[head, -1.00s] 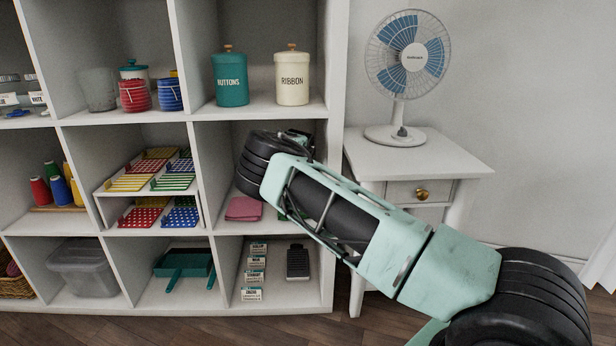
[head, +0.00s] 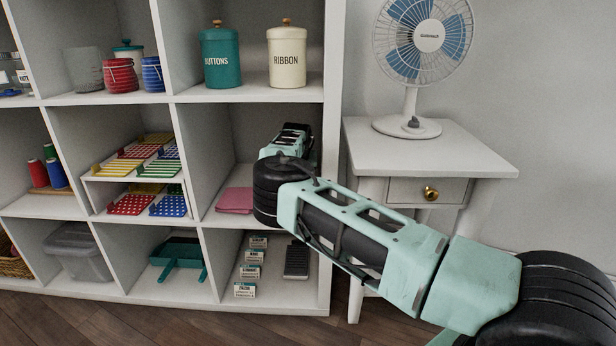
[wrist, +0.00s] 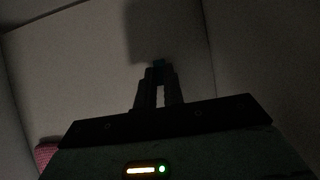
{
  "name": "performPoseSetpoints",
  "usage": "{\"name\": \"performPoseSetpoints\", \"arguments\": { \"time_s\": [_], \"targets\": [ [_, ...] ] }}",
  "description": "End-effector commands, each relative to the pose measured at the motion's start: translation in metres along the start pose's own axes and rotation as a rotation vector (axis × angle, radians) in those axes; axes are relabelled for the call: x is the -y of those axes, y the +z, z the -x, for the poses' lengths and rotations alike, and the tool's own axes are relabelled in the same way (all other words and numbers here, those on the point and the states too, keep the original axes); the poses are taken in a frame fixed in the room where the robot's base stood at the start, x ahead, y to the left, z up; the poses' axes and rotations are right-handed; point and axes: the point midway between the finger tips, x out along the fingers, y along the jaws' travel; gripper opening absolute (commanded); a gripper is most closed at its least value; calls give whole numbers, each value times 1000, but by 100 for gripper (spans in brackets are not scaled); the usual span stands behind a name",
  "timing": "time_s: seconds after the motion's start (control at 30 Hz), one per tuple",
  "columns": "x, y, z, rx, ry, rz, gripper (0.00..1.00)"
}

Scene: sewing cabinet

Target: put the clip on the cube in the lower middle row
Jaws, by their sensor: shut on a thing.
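In the head view my wrist reaches into the right compartment of the shelf's middle row, and the fingertips are hidden there. The white cube shelf (head: 262,95) has open square compartments. The bottom-row middle compartment holds a teal dustpan (head: 180,257). No separate loose cube is clear.
A pink cloth (head: 234,200) lies left of my wrist in the same compartment. Below are small labelled boxes (head: 252,257) and a dark brush-like thing (head: 297,260). Canisters (head: 287,57) stand above. A fan (head: 411,125) stands on the side table (head: 420,152) at the right.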

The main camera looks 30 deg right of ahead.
Motion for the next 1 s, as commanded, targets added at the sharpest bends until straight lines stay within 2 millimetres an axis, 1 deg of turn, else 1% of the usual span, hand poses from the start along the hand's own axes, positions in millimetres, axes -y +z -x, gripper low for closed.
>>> {"name": "performPoseSetpoints", "arguments": {
  "time_s": [0.3, 0.33, 0.4, 0.63, 0.73, 0.87, 1.0],
  "targets": [
    [0, -1, -2, 0, 0, -1, 0],
    [0, -1, -1, 1, 0, 0, 15],
    [0, 0, -1, 1, 0, 0, 32],
    [0, 0, -1, 0, 0, 0, 32],
    [0, 2, 2, 1, -1, 0, 32],
    [0, 4, 18, 3, 2, -4, 32],
    [-1, 5, 49, 2, 4, -5, 32]
  ]
}}
